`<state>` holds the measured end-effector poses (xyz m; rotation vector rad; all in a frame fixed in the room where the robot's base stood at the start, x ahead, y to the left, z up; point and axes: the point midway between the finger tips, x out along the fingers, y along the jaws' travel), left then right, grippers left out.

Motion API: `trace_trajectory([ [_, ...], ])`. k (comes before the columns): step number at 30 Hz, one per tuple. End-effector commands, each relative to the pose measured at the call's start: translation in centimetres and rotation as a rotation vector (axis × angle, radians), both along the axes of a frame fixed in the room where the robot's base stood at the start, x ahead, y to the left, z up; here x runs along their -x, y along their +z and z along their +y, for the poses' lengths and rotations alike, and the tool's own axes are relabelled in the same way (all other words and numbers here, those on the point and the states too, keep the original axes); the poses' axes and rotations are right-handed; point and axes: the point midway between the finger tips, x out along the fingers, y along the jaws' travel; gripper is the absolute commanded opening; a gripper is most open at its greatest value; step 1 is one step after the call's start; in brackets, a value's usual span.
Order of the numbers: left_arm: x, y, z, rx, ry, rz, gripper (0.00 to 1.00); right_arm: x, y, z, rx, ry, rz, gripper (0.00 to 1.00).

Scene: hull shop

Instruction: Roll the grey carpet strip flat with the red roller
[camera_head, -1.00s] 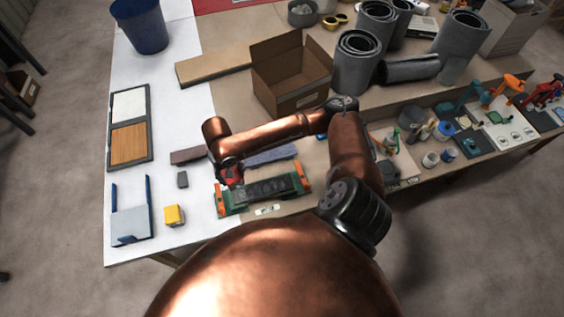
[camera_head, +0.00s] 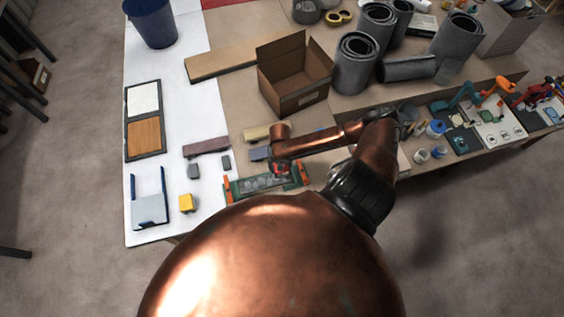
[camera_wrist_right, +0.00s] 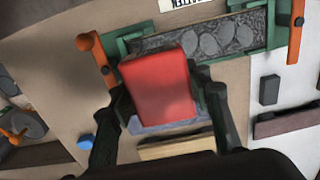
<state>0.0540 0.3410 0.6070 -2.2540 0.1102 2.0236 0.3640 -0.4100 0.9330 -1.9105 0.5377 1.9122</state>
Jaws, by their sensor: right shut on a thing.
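The grey carpet strip (camera_head: 258,185) lies in a green frame with orange clamps at its ends. In the right wrist view the strip (camera_wrist_right: 222,38) has a speckled surface with several lighter oval patches. My right gripper (camera_wrist_right: 160,88) is shut on the red roller (camera_wrist_right: 158,88), whose red body overlaps the strip's edge in that view. In the head view only a bit of red shows at the gripper (camera_head: 281,168), near the right part of the frame. I cannot tell whether the roller touches the strip. My left gripper is not in view.
An open cardboard box (camera_head: 296,85) and grey rolls (camera_head: 356,65) stand farther back. The white table top at left has free room.

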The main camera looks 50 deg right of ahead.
Motion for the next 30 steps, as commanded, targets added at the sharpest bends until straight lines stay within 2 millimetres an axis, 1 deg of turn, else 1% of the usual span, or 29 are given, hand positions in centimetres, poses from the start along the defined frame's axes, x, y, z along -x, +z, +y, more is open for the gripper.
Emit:
trace_trajectory([
  [1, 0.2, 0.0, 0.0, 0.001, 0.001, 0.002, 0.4, -0.5, 0.1, 0.6, -0.002, 0.001, -0.004, 0.02],
  [5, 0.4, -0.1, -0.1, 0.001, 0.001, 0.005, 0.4, -1.3, 0.2, 1.8, -0.002, 0.002, -0.005, 0.02],
  [30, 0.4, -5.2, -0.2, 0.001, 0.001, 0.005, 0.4, -6.3, -0.1, 10.0, -0.001, 0.002, -0.005, 0.02],
])
